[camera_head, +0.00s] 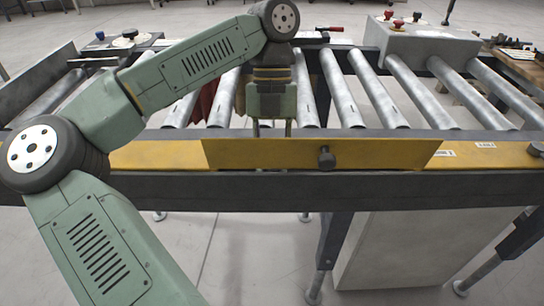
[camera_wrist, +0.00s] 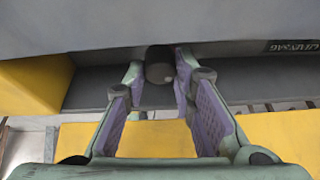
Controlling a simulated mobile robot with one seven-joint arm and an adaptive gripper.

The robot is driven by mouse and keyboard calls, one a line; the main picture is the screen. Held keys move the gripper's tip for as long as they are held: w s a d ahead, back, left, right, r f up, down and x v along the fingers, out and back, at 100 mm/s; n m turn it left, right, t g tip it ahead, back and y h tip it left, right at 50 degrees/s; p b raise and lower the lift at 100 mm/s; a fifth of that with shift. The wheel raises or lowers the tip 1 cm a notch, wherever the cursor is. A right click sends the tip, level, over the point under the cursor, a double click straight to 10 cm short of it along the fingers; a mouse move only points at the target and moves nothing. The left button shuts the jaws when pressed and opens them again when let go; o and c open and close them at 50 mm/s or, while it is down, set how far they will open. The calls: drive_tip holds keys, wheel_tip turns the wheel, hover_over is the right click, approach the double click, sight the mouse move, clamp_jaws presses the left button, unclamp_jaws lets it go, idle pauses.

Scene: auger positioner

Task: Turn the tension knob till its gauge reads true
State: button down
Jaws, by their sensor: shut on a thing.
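My gripper (camera_head: 272,129) points down at the far side of the yellow front panel, its fingertips partly hidden behind the panel's top edge. In the wrist view my gripper (camera_wrist: 158,72) has its two purple-padded fingers on either side of a dark, round-ended knob (camera_wrist: 159,66) and is shut on it. The knob stands out near a grey surface. Whether it is the tension knob cannot be told from any label. No gauge face or pointer is readable in either view.
A dark knob (camera_head: 326,157) sticks out of the yellow panel (camera_head: 390,153) right of my gripper. Metal rollers (camera_head: 340,90) lie behind it. A grey box (camera_head: 425,45) with red and dark knobs stands at the back right. Another knobbed unit (camera_head: 122,44) stands at the back left.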

drive_tip(key=c, duration=1.6)
unclamp_jaws()
drive_tip(key=shift+c, duration=0.2)
drive_tip(key=shift+r, duration=0.1)
drive_tip(key=v, duration=0.7)
drive_tip(key=shift+r, duration=0.2)
drive_tip(key=shift+o, duration=0.4)
drive_tip(key=shift+w, duration=0.15)
